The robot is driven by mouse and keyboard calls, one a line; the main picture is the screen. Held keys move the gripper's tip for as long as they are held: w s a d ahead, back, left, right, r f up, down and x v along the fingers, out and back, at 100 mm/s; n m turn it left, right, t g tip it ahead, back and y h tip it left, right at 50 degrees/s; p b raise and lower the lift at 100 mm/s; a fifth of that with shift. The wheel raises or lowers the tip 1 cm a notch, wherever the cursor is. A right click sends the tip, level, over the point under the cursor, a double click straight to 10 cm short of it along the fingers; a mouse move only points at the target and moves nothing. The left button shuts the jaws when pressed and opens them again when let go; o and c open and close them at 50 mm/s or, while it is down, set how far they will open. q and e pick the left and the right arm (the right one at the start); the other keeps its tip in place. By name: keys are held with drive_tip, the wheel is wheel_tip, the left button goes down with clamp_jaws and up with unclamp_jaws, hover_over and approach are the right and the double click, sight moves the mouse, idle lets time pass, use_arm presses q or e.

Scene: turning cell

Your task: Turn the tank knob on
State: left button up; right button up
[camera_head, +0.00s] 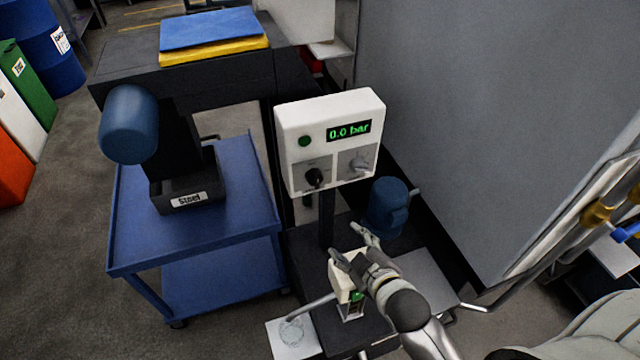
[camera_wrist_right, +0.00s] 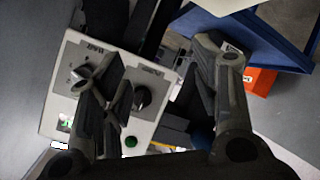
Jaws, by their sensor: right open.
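A white control box (camera_head: 330,105) shows "0.0 bar" on a green display (camera_head: 349,131). The labels are too blurred to tell which is the tank knob. My right gripper (camera_head: 350,246) is open and empty, below and in front of the box. In the right wrist view the black knob (camera_wrist_right: 143,97) shows between the open fingers (camera_wrist_right: 155,80), apart from them. My left gripper is out of view.
A blue cart (camera_head: 240,220) with a dark bin labelled "Steel" (camera_head: 188,199) stands left of the box. A blue motor-like cylinder (camera_head: 387,207) is below right of the box. A large grey panel (camera_head: 490,120) closes the right side.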

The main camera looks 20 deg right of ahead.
sight(319, 184)
drive_tip(key=w+a+r+n+t, duration=0.1)
drive_tip(key=w+r, duration=0.1)
drive_tip(key=w, duration=0.2)
drive_tip(key=w+a+r+n+t+y+p, duration=0.1)
drive_tip(key=w+n+t, duration=0.1)
drive_tip(key=w, duration=0.3)
drive_tip(key=w+r+n+t+p, duration=0.1)
drive_tip(key=w+r+t, duration=0.1)
drive_tip(key=w, duration=0.3)
drive_tip(key=shift+w+a+r+n+y, duration=0.25)
drive_tip(key=shift+a+r+n+y, duration=0.05)
drive_tip(key=shift+a+r+y, duration=0.1)
drive_tip(key=shift+c, duration=0.2)
drive_tip(key=c, duration=1)
